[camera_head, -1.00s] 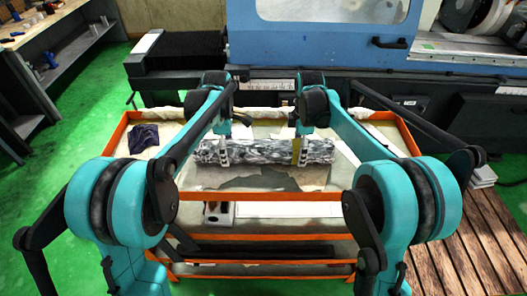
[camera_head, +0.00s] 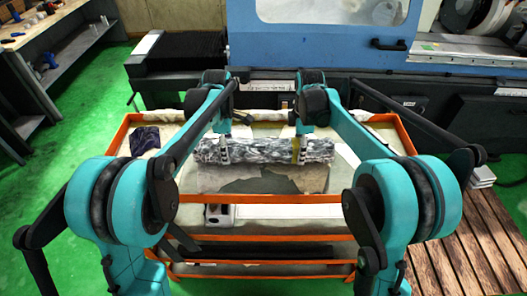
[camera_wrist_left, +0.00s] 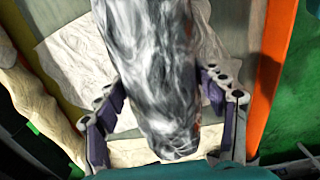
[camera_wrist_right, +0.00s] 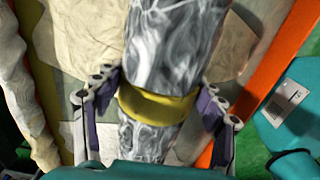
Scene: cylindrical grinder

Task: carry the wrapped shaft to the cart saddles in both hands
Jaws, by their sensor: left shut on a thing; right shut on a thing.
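The wrapped shaft (camera_head: 262,151), with a grey and white marbled cover, lies level from left to right above the orange-framed cart (camera_head: 250,198). My left gripper (camera_head: 224,152) is shut on its left part, and the left wrist view shows the shaft (camera_wrist_left: 160,75) between the fingers. My right gripper (camera_head: 299,152) is shut on its right part, at a yellow band (camera_wrist_right: 157,105) seen between the fingers in the right wrist view. Whether the shaft touches anything beneath is unclear. No saddles can be made out.
A dark cloth (camera_head: 145,138) lies at the cart's left. A grey block with holes (camera_head: 219,215) sits at its front. The blue grinder (camera_head: 330,50) stands behind. A workbench (camera_head: 45,40) is at left, and a wooden slatted platform (camera_head: 480,235) at right.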

